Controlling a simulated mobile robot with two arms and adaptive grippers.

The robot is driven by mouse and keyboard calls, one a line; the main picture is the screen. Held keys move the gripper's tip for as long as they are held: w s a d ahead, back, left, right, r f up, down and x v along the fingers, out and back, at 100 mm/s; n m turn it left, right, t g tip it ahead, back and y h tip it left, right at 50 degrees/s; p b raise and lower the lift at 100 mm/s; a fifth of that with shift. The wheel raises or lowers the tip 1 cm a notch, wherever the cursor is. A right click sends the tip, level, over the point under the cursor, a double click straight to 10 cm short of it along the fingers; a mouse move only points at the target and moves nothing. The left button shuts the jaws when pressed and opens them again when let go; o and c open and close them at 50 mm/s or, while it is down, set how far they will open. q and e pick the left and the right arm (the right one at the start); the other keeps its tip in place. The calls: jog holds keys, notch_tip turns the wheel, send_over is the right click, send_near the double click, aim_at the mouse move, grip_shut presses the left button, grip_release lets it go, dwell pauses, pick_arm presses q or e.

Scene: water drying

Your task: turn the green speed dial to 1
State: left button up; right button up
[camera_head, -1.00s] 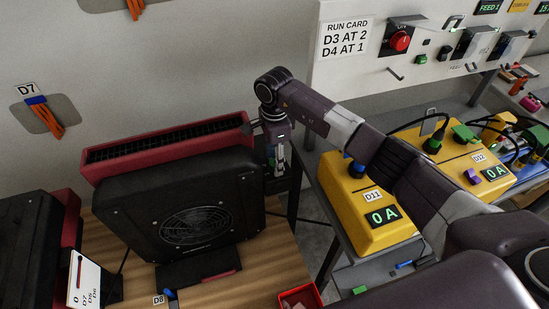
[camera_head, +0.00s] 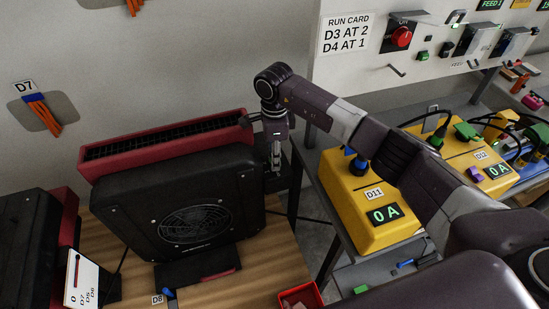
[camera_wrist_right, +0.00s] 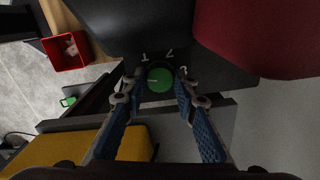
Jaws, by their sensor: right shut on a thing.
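The green speed dial (camera_wrist_right: 160,79) shows in the right wrist view on a dark panel, with pale figures around its far side. A short pale line lies on the left part of its face. I cannot read all the figures clearly. My right gripper (camera_wrist_right: 155,82) is shut on the dial, one blue-padded finger on each side. In the head view my right gripper (camera_head: 275,160) reaches down at the right side of the black fan unit (camera_head: 180,200). The dial is hidden there. My left gripper is not in view.
A red unit (camera_head: 165,135) stands behind the fan on the wooden table (camera_head: 255,265). A red bin (camera_head: 300,297) sits at its front right. Yellow box D11 (camera_head: 345,205) stands to the right, below the run card (camera_head: 346,33).

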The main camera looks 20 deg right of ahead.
jog(key=m+b, duration=0.2)
jog(key=m, duration=0.3)
jog(key=shift+w, duration=0.1)
jog(key=shift+r+m+b, duration=0.1)
jog(key=shift+m+b, duration=0.4)
jog(key=shift+m, duration=1.7)
jog(key=o, duration=1.2)
jog(key=shift+c, duration=0.2)
